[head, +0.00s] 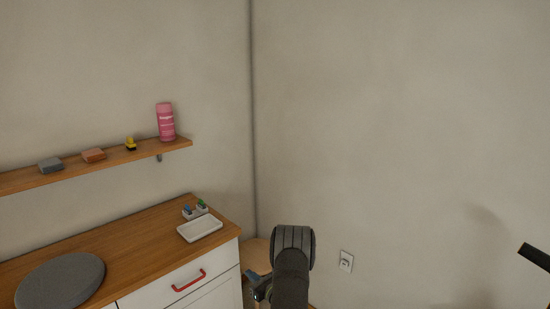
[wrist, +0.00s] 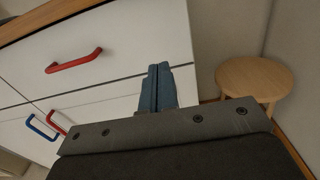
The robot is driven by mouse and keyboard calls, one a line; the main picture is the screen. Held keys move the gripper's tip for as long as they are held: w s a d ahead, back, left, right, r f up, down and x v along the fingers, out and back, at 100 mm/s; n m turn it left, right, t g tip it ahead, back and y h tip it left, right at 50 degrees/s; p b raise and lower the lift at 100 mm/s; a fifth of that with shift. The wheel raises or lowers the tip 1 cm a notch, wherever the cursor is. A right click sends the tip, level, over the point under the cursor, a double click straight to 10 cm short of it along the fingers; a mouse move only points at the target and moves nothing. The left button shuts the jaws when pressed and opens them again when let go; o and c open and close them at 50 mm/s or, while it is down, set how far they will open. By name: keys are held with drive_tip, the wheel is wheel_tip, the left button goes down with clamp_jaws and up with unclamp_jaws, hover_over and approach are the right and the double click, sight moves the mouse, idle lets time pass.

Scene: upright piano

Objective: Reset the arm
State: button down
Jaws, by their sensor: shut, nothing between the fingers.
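My gripper (wrist: 160,70) shows in the wrist view as two blue-grey fingers pressed together, with nothing between them. It is in front of the white drawer fronts of a cabinet (wrist: 120,30). In the head view my dark arm rises at the bottom centre, to the right of the cabinet (head: 222,262). Part of my gripper shows low beside the arm, mostly hidden, near a round wooden stool.
The wooden stool (wrist: 255,78) stands right of the cabinet. A white tray (head: 200,229) and a grey round disc (head: 60,281) lie on the countertop. A shelf (head: 100,166) above holds a pink bottle (head: 166,122) and small items. Walls close the corner.

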sight(228, 256)
drive_tip(key=x, duration=1.2)
drive_tip(key=v, duration=1.2)
drive_tip(key=shift+s+d, duration=0.3)
drive_tip(key=shift+x, duration=6.5)
